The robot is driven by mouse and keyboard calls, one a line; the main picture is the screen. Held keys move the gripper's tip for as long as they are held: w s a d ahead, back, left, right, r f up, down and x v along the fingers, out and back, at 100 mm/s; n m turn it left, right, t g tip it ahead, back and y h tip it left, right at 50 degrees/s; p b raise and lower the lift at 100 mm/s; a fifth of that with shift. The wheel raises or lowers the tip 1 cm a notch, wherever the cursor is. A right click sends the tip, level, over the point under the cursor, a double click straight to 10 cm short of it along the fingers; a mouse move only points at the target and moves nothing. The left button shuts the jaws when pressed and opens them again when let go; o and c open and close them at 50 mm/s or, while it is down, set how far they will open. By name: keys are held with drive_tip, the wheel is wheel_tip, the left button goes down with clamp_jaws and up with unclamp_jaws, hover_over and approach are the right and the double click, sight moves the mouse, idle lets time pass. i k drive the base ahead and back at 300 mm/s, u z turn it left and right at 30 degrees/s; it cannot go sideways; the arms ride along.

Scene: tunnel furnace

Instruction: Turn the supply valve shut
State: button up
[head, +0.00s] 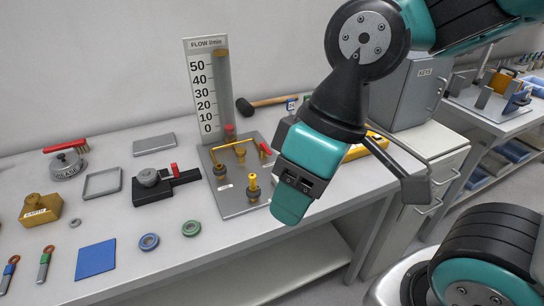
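A grey steel plate (229,204) lies on the bench and carries brass pipework (232,145). A red lever handle (265,147) sits at its right end; I cannot tell which fitting is the supply valve, as no label is legible.
A grey cabinet (410,92) and a yellow tool (364,147) are behind my arm.

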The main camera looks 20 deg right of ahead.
sight(263, 145)
drive_tip(key=u, duration=0.15)
drive_tip(key=k, duration=0.2)
drive_tip(key=z, duration=0.85)
drive_tip(key=i, duration=0.6)
drive_tip(key=u, duration=0.65)
